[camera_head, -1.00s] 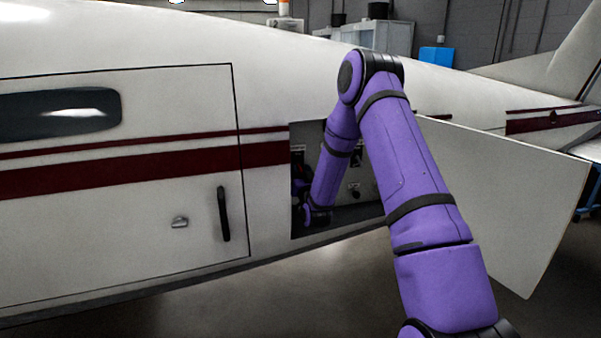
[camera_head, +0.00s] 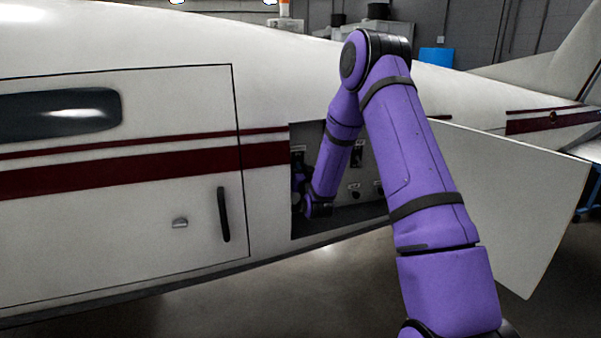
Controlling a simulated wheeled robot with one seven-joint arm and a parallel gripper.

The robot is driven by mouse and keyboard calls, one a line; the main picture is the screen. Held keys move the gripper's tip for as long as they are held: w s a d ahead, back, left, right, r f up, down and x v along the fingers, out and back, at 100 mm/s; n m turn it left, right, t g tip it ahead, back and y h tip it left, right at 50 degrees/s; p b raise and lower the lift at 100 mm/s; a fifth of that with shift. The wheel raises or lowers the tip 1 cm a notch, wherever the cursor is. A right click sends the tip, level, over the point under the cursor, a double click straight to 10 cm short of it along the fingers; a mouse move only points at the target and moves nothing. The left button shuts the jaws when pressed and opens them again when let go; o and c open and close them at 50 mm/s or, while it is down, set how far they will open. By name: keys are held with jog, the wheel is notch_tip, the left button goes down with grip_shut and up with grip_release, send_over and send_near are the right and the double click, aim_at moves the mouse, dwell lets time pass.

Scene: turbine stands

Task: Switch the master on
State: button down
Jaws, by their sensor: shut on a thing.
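The open bay (camera_head: 350,218) in the white aircraft's side holds a grey panel (camera_head: 367,160) with several small dark controls. One dark control (camera_head: 299,156) shows at the bay's left edge, and others (camera_head: 355,188) show right of my forearm. I cannot tell which one is the master. My gripper (camera_head: 298,182) is inside the bay at its left side, just below the left control, small and dark. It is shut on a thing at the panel. The fingertips and what they hold are mostly hidden by the bay's edge and my wrist.
The bay's white door (camera_head: 510,210) hangs open to the right, close behind my arm. A closed cabin door with a dark handle (camera_head: 223,214) is left of the bay. The bay's frame is tight around my wrist. The floor below is clear.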

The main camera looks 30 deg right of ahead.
jog(key=g, duration=0.2)
jog(key=r+g+y, duration=0.1)
jog(key=g, duration=0.1)
jog(key=shift+r, duration=0.3)
jog(key=shift+w+r+g+y, duration=0.1)
jog(key=shift+r+g+y, duration=0.15)
jog(key=shift+g, duration=0.5)
jog(key=shift+r+g+y, duration=0.15)
jog(key=shift+g+y, duration=0.1)
jog(key=shift+g, duration=0.5)
jog(key=c, duration=1.1)
grip_release()
jog(key=v, duration=1)
jog(key=shift+s+r, duration=0.3)
